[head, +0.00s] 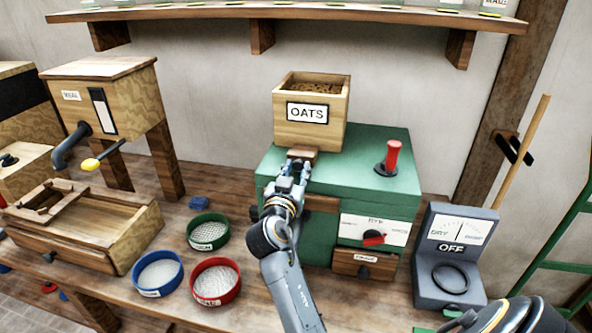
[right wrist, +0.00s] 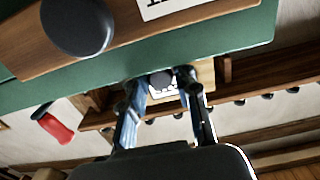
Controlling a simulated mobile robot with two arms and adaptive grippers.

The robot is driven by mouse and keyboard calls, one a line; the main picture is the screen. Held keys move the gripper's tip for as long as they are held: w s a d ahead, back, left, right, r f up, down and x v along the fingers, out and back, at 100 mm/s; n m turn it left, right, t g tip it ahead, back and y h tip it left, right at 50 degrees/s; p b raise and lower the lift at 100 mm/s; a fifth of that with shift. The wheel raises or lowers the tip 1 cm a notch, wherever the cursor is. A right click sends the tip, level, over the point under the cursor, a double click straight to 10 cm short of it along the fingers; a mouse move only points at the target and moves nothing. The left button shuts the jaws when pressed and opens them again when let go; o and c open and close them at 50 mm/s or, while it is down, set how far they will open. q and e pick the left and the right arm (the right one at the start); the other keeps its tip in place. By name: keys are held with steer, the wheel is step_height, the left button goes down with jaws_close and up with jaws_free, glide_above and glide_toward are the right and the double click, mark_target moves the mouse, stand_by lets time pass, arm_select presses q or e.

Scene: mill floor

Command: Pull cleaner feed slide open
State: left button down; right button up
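The green cleaner (head: 375,160) stands on the bench with an open wooden OATS hopper (head: 297,137) on top. At the hopper's front foot is a small wooden feed slide (head: 302,153), partly covered by my right gripper (head: 294,165). In the right wrist view my right gripper (right wrist: 170,88) reaches toward the hopper. Its fingers are apart, with a dark knob (right wrist: 160,79) showing between them. I cannot tell whether a finger touches the knob. My left gripper is not in view.
A red lever (head: 392,157) stands on the cleaner's top; a drawer (head: 363,266) is low at its front. Blue (head: 158,273), red (head: 215,281) and green (head: 208,232) bowls stand left of my arm. A grey meter (head: 452,255) stands at right.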

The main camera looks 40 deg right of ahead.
steer(key=shift+o, duration=1.1)
steer(key=shift+r, duration=0.25)
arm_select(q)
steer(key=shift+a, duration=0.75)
arm_select(e)
step_height(320, 180, up, 10)
steer(key=shift+f, duration=0.2)
steer(key=shift+f, duration=0.1)
